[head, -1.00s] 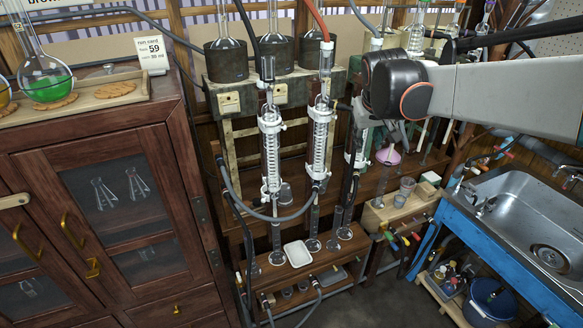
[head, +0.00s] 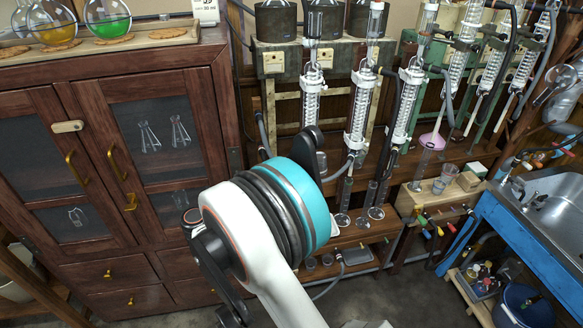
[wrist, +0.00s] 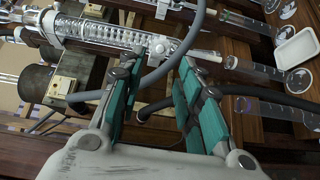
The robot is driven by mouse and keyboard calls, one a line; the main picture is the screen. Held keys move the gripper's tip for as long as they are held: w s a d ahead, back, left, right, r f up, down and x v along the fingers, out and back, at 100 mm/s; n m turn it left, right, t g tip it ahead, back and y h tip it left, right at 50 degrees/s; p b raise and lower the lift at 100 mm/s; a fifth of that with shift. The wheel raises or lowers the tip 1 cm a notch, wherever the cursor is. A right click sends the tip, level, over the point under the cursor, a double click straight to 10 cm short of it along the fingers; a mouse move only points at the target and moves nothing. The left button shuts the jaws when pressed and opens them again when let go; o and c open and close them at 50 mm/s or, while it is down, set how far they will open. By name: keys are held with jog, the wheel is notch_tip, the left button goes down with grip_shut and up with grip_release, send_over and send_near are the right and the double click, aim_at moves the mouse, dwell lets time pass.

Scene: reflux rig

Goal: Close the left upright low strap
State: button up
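The left upright glass condenser (head: 311,100) hangs on the rack with a white strap (head: 311,74) near its top; its lower part is hidden behind my arm in the head view. In the wrist view the condenser (wrist: 105,34) lies across the top. Its white low strap (wrist: 160,46) is just beyond my fingertips, and I cannot tell whether it is closed. My gripper (wrist: 157,78) is open, with teal-padded fingers apart and nothing seen held between them. A grey hose (wrist: 172,62) crosses close by the fingertips. My fingers are hidden in the head view.
Other condensers (head: 360,105) stand to the right. A dark hose (wrist: 265,101) runs past the right finger. A white tray (wrist: 297,48) sits on the lower shelf. The wooden cabinet (head: 215,110) is at left and the blue sink bench (head: 500,212) at right.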

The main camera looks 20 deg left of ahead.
jog(key=shift+t, duration=0.3)
jog(key=b+x, duration=0.1)
jog(key=x, duration=0.3)
jog(key=b+x, duration=0.1)
jog(key=x, duration=0.3)
jog(key=b+x, duration=0.2)
jog(key=x, duration=0.2)
jog(key=shift+w+a+f, duration=0.15)
jog(key=shift+w+f, duration=0.15)
jog(key=shift+c, duration=0.4)
grip_shut()
